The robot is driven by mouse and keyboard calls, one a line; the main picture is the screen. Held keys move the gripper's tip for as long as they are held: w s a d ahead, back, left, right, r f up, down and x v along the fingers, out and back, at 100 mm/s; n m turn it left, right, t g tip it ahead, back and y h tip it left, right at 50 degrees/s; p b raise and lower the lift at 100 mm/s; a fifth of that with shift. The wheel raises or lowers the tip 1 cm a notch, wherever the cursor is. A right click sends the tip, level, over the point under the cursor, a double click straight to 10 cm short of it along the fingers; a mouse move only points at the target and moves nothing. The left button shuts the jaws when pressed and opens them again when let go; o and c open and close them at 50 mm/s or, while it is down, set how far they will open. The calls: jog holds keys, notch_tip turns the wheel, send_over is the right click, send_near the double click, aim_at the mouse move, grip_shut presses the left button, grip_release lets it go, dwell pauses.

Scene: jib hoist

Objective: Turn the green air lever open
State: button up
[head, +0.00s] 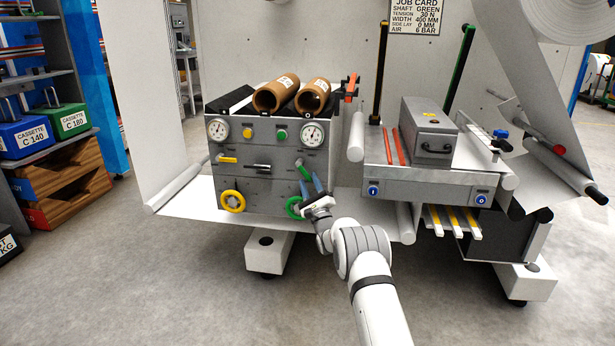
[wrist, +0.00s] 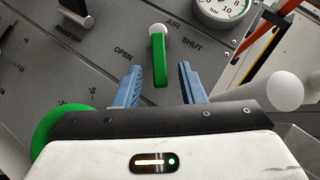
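The green air lever (wrist: 160,60) sits on the grey panel in the wrist view, between the words OPEN at its left and SHUT at its right, under the word AIR. It points down in that view, toward my gripper. It also shows in the head view (head: 304,171), on the right of the grey control cabinet (head: 262,192). My gripper (wrist: 158,84) is open, its two blue fingers apart on either side of the lever's free end. In the head view my gripper (head: 311,186) is close to the panel.
A green handwheel (head: 293,207) is just below my gripper, and a yellow handwheel (head: 232,201) is at the lower left of the panel. A pressure gauge (head: 312,134) is above the lever. A white roller (head: 356,137) stands to the right. Open floor lies in front.

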jog(key=shift+y, duration=0.3)
jog(key=shift+p+v, duration=0.5)
jog(key=shift+v, duration=1.75)
jog(key=shift+c, duration=0.3)
